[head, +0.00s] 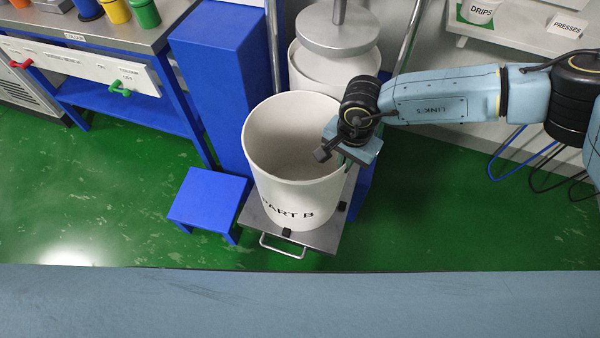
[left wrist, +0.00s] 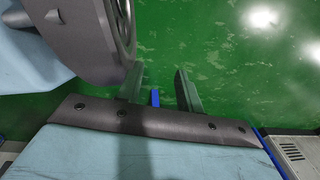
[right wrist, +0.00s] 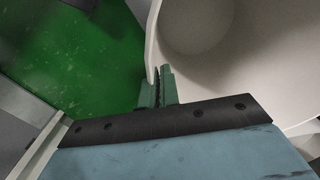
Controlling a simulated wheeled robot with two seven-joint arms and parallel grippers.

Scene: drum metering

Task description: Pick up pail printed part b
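The white pail printed PART B (head: 290,200) stands upright on a small metal platform (head: 322,236) in the head view. It is open at the top and looks empty. My right gripper (head: 338,155) is at the pail's right rim. In the right wrist view, its fingers (right wrist: 158,88) are close together with the thin wall of the pail (right wrist: 245,75) running in between them, so it looks shut on the rim. My left gripper (left wrist: 160,88) shows only in the left wrist view; its fingers are apart with green floor beyond them.
A blue step (head: 208,198) stands left of the platform, with a tall blue block (head: 222,90) behind. A workbench (head: 95,22) with coloured cups is at upper left. Green floor (head: 460,210) is clear at right.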

